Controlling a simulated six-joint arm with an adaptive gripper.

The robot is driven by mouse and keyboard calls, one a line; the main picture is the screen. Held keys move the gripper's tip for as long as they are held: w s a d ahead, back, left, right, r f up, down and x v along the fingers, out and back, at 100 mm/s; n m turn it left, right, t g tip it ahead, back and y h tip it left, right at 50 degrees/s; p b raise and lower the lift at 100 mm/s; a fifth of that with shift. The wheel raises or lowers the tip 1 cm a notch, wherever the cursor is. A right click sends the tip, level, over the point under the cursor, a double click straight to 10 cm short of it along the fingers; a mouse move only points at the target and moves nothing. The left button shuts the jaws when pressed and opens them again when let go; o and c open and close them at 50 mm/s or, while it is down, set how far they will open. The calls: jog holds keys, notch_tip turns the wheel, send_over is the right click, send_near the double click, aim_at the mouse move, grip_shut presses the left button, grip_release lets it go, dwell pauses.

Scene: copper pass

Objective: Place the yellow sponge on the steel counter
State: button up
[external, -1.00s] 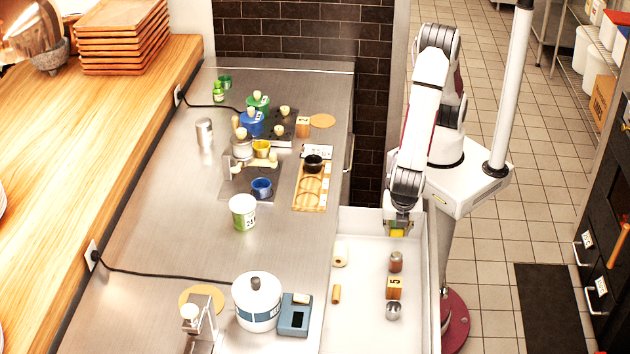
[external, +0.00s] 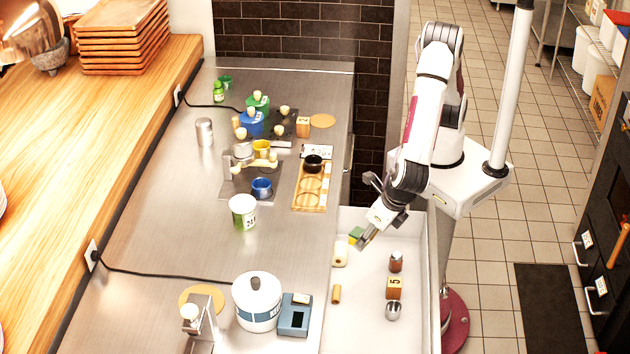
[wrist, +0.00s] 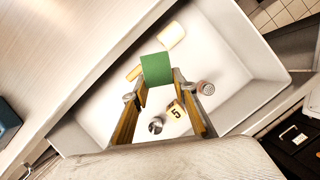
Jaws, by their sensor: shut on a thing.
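The yellow sponge (external: 355,235) has a green face and is held in my gripper (external: 362,238), above the white tray near its far left part. In the wrist view the sponge's green face (wrist: 156,69) shows between the fingertips of my gripper (wrist: 158,84); its yellow part is hidden there. The gripper is shut on the sponge and tilted toward the left. The steel counter (external: 165,235) lies left of the tray, with a bare stretch in its middle.
The white tray (external: 365,318) holds a pale roll (external: 340,254), a small tan cylinder (external: 336,294), a brown-capped shaker (external: 396,261), a block marked 5 (external: 394,287) and a metal cup (external: 393,310). A white-and-green tub (external: 243,212) and wooden rack (external: 311,187) stand on the counter near the tray.

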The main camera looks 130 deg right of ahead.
jog(key=w+a+r+n+t+y, duration=0.2)
jog(key=w+a+r+n+t, duration=0.1)
jog(key=w+r+n, duration=0.7)
jog(key=w+d+n, duration=0.1)
jog(key=w+d, duration=0.2)
jog(key=w, duration=0.3)
jog(key=w+d+f+n+y, duration=0.1)
jog(key=w+d, duration=0.2)
jog(key=w, duration=0.4)
jog(key=w+d+n, duration=0.2)
jog(key=w+d, duration=0.2)
jog(key=w, duration=0.3)
jog(key=shift+f+y, duration=0.2)
jog(key=shift+y, duration=0.2)
jog(key=shift+w+d+r+n, duration=0.15)
jog(key=shift+w+d+n, duration=0.3)
jog(key=shift+w, duration=0.25)
jog(key=shift+f, duration=2.55)
jog(key=shift+f, duration=0.1)
jog(key=o, duration=0.9)
